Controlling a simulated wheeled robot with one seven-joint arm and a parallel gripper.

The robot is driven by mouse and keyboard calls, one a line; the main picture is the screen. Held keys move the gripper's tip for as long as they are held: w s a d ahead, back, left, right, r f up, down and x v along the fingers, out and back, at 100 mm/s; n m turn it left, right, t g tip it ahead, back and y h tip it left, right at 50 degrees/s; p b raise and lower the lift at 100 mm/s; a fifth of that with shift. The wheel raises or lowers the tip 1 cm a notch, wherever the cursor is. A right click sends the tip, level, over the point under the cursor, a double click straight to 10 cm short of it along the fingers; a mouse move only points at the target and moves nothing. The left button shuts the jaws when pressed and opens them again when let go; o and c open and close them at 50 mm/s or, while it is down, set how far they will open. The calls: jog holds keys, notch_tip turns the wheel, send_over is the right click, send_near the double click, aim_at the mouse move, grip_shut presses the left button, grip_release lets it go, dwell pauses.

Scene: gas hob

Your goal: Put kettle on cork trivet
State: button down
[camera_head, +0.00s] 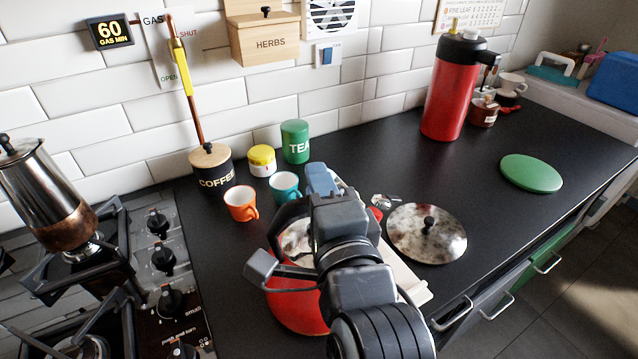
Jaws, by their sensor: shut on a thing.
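The red kettle (296,312) is at the front of the black counter, mostly hidden beneath my arm. Its shiny top shows partly, and a dark curved handle (280,222) appears to rise over it. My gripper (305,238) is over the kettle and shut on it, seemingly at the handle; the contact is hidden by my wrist. I cannot tell whether the kettle touches the counter. No cork-coloured trivet can be made out. A flat green disc (531,173) lies on the right of the counter.
A metal lid (427,233) and a pale board (408,280) lie right of the kettle. Orange (241,204) and teal (285,187) cups stand behind it. A moka pot (55,198) stands on the hob; a tall red flask (450,95) is at the back. Counter around the green disc is clear.

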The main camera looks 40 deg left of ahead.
jog(key=shift+r, duration=0.1)
jog(key=c, duration=1.3)
grip_release()
jog(key=shift+f, duration=0.2)
jog(key=o, duration=0.4)
jog(key=shift+r, duration=0.15)
jog(key=v, duration=1.2)
jog(key=shift+b, duration=0.35)
